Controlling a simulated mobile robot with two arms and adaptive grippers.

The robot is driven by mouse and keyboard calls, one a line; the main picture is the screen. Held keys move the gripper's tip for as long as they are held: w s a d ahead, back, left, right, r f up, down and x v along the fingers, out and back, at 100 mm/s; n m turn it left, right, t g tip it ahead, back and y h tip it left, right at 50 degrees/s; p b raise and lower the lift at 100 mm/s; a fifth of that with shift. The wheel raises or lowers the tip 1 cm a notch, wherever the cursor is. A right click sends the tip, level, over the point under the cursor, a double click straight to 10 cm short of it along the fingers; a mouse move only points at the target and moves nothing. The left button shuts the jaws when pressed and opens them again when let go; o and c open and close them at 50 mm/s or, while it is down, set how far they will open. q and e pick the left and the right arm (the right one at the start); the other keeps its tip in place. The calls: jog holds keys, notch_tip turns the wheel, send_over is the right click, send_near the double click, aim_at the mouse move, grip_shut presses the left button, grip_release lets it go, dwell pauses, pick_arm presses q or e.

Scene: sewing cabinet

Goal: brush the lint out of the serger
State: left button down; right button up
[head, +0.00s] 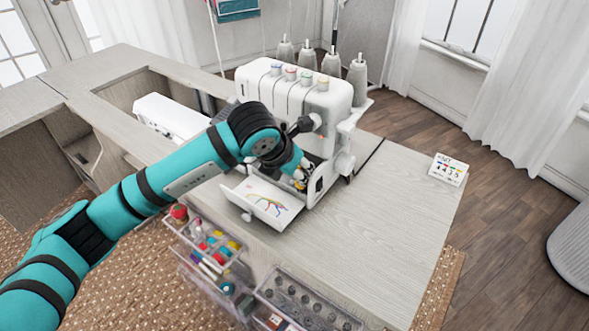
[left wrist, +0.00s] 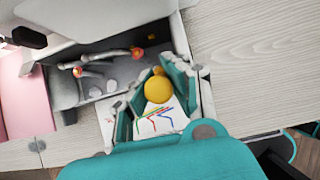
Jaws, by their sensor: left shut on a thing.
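The white serger (head: 270,97) stands on the cabinet top with its front cover (head: 262,203) folded down, a coloured threading diagram on it. My left gripper (head: 300,177) is at the open front of the serger, partly hidden by my own arm. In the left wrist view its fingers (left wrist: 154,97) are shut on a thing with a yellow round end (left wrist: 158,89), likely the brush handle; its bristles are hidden. Beyond it, the serger's open inside (left wrist: 120,65) shows metal loopers and small pale tufts (left wrist: 96,92) that look like lint. My right gripper is out of view.
A white machine (head: 170,117) sits in the cabinet well at left. Open clear drawers (head: 222,240) with sewing supplies jut out at the front, beside a drawer of bobbins (head: 305,300). Thread cones (head: 357,82) stand behind the serger. A small card (head: 448,168) stands at right; the tabletop between is clear.

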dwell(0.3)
pick_arm(q)
jog(key=shift+w+a+f+b, duration=0.1)
jog(key=shift+w+a+b, duration=0.3)
jog(key=shift+w+a, duration=0.25)
jog(key=shift+a, duration=0.15)
jog(key=shift+a, duration=0.1)
jog(key=shift+w+a, duration=0.6)
jog(key=shift+a, duration=0.2)
jog(key=shift+b, duration=0.3)
jog(key=shift+w+a, duration=0.35)
jog(key=shift+a, duration=0.15)
jog(key=shift+w+a+b, duration=0.25)
jog(key=shift+a+b, duration=0.05)
jog(key=shift+b, duration=0.05)
